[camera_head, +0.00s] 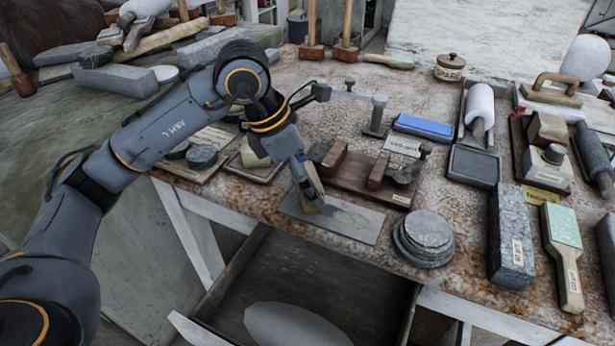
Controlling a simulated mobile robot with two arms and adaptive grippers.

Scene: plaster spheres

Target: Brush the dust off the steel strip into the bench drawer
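The steel strip (362,230) is a flat grey plate lying at the bench's front edge, above the open bench drawer (262,280). A faint darker smear, perhaps dust, shows on its middle. My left gripper (306,188) reaches down from the left over the strip's left part. It appears shut on a small tan, wedge-shaped brush (314,198), whose lower end is at or just above the strip; contact cannot be told. The gripper hides part of the brush and strip. The drawer is pulled out below the strip. My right gripper is not in view.
Stacked grey discs (424,238) stand close right of the strip. A wooden block fixture (350,170) sits just behind it. Farther right are a dark stone block (511,235) and a green-faced paddle (563,250). A pale rounded shape (292,325) shows at the drawer's bottom.

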